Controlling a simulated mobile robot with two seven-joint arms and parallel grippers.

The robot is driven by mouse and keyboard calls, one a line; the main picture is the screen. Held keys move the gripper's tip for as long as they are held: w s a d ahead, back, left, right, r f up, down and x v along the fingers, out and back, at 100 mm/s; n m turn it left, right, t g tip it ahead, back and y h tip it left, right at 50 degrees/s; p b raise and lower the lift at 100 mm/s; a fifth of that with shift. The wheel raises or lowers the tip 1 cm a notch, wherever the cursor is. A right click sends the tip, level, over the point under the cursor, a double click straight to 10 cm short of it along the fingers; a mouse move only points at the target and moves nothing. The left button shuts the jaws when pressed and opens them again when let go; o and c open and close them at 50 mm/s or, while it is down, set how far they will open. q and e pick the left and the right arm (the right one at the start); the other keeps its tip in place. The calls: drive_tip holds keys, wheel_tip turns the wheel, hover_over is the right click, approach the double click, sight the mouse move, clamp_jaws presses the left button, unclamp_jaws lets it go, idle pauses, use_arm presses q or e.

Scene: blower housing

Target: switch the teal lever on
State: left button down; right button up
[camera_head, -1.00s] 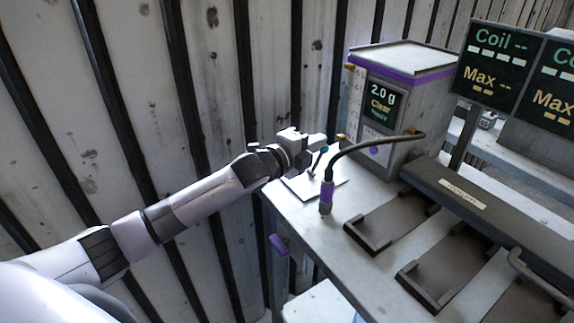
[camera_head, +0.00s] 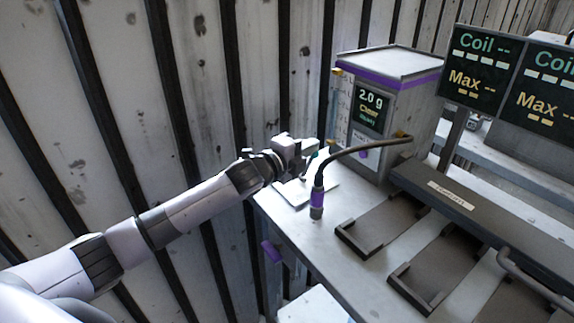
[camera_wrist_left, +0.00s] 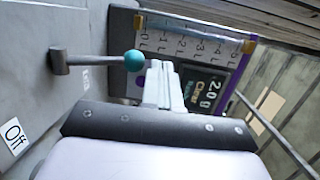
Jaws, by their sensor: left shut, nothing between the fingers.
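The teal lever shows best in the left wrist view, as a grey stem with a teal ball (camera_wrist_left: 134,61) at its end and a grey pivot (camera_wrist_left: 58,62) on a light plate. An "Off" label (camera_wrist_left: 14,137) sits on the plate at the lower left. My left gripper (camera_wrist_left: 164,84) is shut and empty, with its fingertips close beside the ball. I cannot tell whether they touch it. In the head view my left gripper (camera_head: 314,149) is over the white plate (camera_head: 298,191) at the bench's left end and hides most of the lever. My right gripper is not in view.
A grey box with a purple band and a "2.0 g" display (camera_head: 371,108) stands just behind the gripper. A black cable runs from it to a purple-banded probe (camera_head: 317,198) close to the gripper. Dark trays (camera_head: 385,228) lie to the right. A ribbed wall stands behind.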

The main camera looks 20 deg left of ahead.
use_arm(q)
drive_tip(key=v, duration=0.6)
drive_tip(key=shift+s+a+b, duration=0.15)
drive_tip(key=shift+s+b, duration=0.15)
drive_tip(key=shift+s, duration=0.05)
idle(0.4)
